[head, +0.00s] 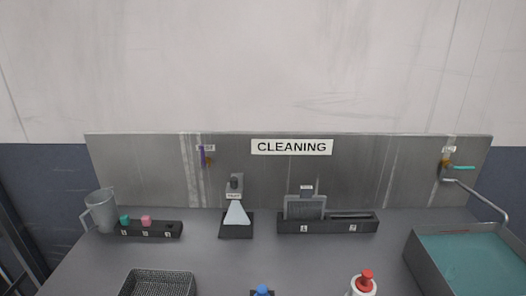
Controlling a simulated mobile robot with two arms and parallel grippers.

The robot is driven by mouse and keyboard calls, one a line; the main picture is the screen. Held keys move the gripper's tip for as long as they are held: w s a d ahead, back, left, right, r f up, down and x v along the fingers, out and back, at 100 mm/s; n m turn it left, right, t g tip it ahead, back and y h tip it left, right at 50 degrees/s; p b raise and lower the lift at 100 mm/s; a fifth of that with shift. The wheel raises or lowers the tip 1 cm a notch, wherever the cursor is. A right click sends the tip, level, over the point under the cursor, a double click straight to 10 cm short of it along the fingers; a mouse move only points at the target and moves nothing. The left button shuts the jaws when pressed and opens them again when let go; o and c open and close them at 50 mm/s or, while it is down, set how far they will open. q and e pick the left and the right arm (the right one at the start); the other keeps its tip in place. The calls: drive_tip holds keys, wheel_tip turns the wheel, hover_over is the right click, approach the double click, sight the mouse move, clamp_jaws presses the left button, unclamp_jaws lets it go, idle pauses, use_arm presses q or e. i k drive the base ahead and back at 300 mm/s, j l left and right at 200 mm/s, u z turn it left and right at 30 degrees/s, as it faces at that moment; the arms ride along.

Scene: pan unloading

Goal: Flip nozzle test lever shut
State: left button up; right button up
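No lever can be clearly read as the nozzle test lever. A small grey-black fixture (235,184) with a tiny, unreadable label stands at the backsplash, left of centre. A pale blue, fan-shaped piece (237,214) spreads below it over a black base (237,231); I cannot tell whether it is spray or solid. A purple upright handle (202,156) is mounted on the backsplash to the left, under a small label. A teal handle (464,168) points right from a tap (447,172) at the far right. Neither of my grippers is in view.
A teal-filled basin (416,250) stands at right. A black holder (345,224) with a grey plate, a small rack (150,229), a clear jug (100,212), a wire basket (159,273) and a red-capped bottle (365,282) stand on the counter.

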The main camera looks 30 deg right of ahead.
sight(205, 166)
drive_tip(key=i+z, duration=0.1)
drive_tip(key=z, duration=0.15)
drive_tip(key=i+z, duration=0.1)
drive_tip(key=z, duration=0.2)
drive_tip(key=j+u, duration=0.35)
drive_tip(key=j, duration=2.2)
drive_tip(key=i, duration=0.05)
